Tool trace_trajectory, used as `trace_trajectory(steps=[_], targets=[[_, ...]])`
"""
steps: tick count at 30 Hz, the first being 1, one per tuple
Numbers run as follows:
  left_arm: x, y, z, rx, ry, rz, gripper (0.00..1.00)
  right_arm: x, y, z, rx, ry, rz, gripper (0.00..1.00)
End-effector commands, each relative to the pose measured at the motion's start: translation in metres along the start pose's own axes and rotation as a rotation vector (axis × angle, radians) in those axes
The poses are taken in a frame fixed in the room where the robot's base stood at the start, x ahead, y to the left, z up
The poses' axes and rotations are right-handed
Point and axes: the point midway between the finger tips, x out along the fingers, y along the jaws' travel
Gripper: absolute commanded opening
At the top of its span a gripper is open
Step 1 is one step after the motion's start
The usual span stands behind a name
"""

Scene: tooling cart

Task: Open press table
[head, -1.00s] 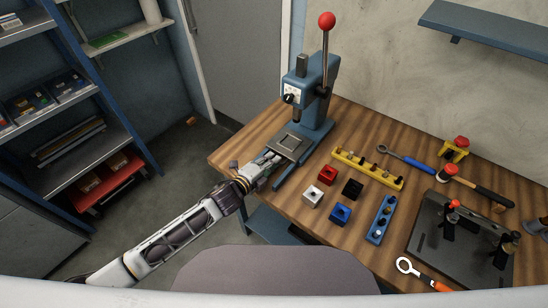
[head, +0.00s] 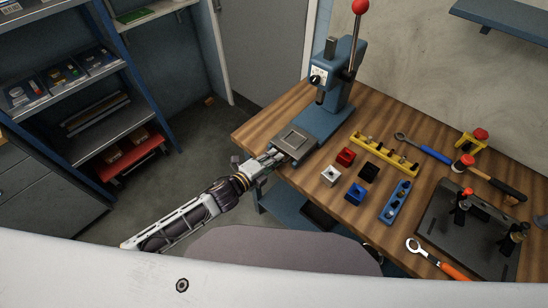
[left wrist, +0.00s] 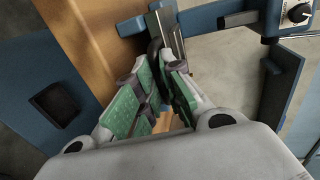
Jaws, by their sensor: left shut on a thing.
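The blue arbor press (head: 343,72) stands at the far left corner of the wooden bench, its red-knobbed lever upright. Its press table (head: 279,144), a grey plate with a square recess, sticks out in front of the press column towards the bench's left edge. My left gripper (head: 272,157) is at the plate's front end, shut on its handle. In the left wrist view the green-padded fingers (left wrist: 158,78) close around a dark handle (left wrist: 155,42); the exact contact is partly hidden. My right gripper is not in view.
Coloured blocks, red (head: 345,156), white (head: 331,175), blue (head: 355,193) and black, lie right of the press. A yellow rack (head: 384,154), a blue rack (head: 395,202), a dark fixture plate (head: 446,229) and hand tools fill the right. Shelving (head: 88,110) stands left across open floor.

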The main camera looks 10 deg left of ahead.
Motion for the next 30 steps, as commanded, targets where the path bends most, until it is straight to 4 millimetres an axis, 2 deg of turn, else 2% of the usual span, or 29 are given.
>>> trace_trajectory(steps=[1,6,20,30], targets=[[0.0,0.003,0.003,-0.003,-0.006,0.006,0.12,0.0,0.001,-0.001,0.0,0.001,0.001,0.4],[0.0,0.002,0.002,-0.001,-0.005,0.005,0.31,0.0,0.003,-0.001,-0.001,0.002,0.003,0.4],[-0.002,0.001,0.001,-0.001,-0.002,0.002,0.31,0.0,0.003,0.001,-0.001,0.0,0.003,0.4],[-0.022,0.002,0.0,-0.002,-0.001,0.003,0.31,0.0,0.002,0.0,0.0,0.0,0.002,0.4]])
